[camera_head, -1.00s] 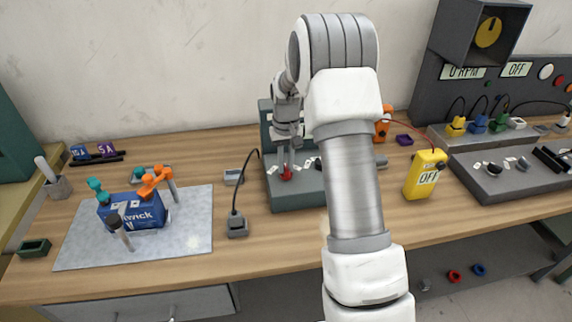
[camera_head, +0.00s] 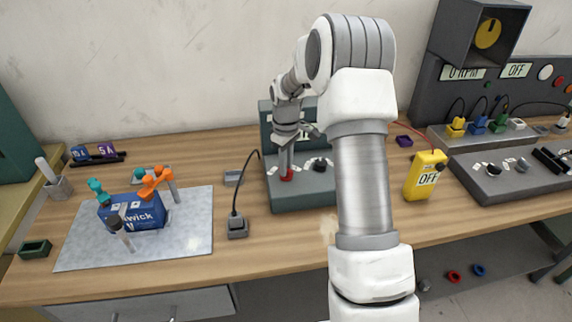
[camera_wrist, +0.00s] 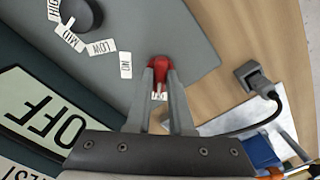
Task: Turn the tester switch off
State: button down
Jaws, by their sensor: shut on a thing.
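The tester (camera_head: 300,197) is a dark grey-green unit with a raised back panel, standing at the back middle of the bench. Its red switch (camera_wrist: 158,68) sits near the panel's edge, beside a small label reading "ON" or "NO". My gripper (camera_wrist: 160,84) points down at the tester, with its two fingers shut on the red switch. In the head view the red switch (camera_head: 287,175) shows just under my fingertips. The tester's display (camera_wrist: 38,108) reads "OFF" in the wrist view. A black knob (camera_wrist: 84,14) with labels including "LOW" and "MID" is beside the switch.
A grey plug-like block (camera_head: 237,228) with a black cable lies left of the tester. A grey mat (camera_head: 80,245) with a blue box (camera_head: 150,215) is further left. A yellow meter (camera_head: 425,175) reading "OFF" stands to the right.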

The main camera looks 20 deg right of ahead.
dwell(0.5)
jog(key=c, duration=0.8)
grip_release()
jog(key=shift+r, duration=0.15)
notch_tip(320, 180, up, 17)
jog(key=shift+p, duration=0.35)
jog(key=shift+r, duration=0.15)
